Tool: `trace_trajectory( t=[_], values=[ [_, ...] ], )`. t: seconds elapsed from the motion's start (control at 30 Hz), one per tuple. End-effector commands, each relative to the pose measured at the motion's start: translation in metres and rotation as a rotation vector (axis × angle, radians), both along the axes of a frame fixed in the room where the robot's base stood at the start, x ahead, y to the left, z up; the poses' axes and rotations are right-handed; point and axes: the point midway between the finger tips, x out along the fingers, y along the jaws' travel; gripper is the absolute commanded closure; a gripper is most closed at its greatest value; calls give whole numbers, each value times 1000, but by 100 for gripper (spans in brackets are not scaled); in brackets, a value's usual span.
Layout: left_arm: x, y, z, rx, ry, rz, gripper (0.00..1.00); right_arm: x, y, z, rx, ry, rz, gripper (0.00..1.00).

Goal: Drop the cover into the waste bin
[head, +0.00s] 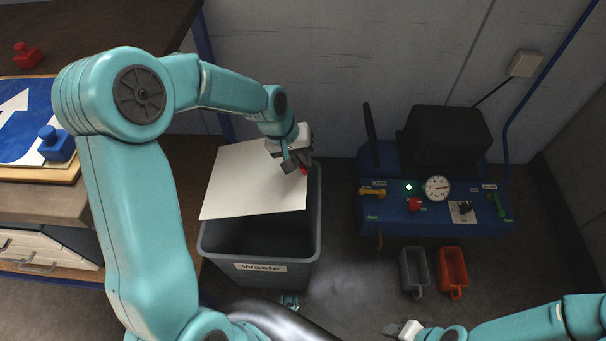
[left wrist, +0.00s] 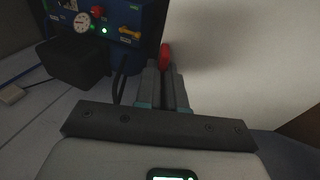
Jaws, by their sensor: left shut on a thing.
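The cover, a flat pale sheet (head: 252,182), is over the back part of the open grey waste bin (head: 262,280), which has a "Waste" label. My left gripper (head: 298,166) is shut on the cover at its right edge, where a small red piece (head: 304,171) shows at the fingertips. In the left wrist view, the cover (left wrist: 225,60) spreads to the right of the shut fingers (left wrist: 166,80). The front part of the bin's opening is uncovered and looks dark inside. My right gripper (head: 403,330) is low at the bottom edge, only partly seen.
A blue machine (head: 430,200) with a gauge and levers stands right of the bin. A grey container (head: 414,270) and a red container (head: 452,270) lie before it. A workbench (head: 50,203) on the left holds a blue-and-white arrow sign (head: 15,125).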

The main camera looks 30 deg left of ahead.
Motion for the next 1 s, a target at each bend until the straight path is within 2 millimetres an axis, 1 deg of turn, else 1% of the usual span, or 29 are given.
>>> trace_trajectory(
  t=[0.03,0.17,0.27,0.8,1.0],
  values=[
    [2,1,-7,-7,-5,9,100,0,0,-11,0,0,0,57],
    [4,2,-9,-15,-7,18,100,0,0,-17,0,-1,1,57],
    [5,2,-18,-15,-6,18,100,0,0,-24,0,-1,1,57],
    [8,2,-103,-14,-6,18,100,0,0,-91,0,0,0,57],
    [7,1,-133,-14,-5,16,100,0,0,-113,0,0,0,57]
  ],
)
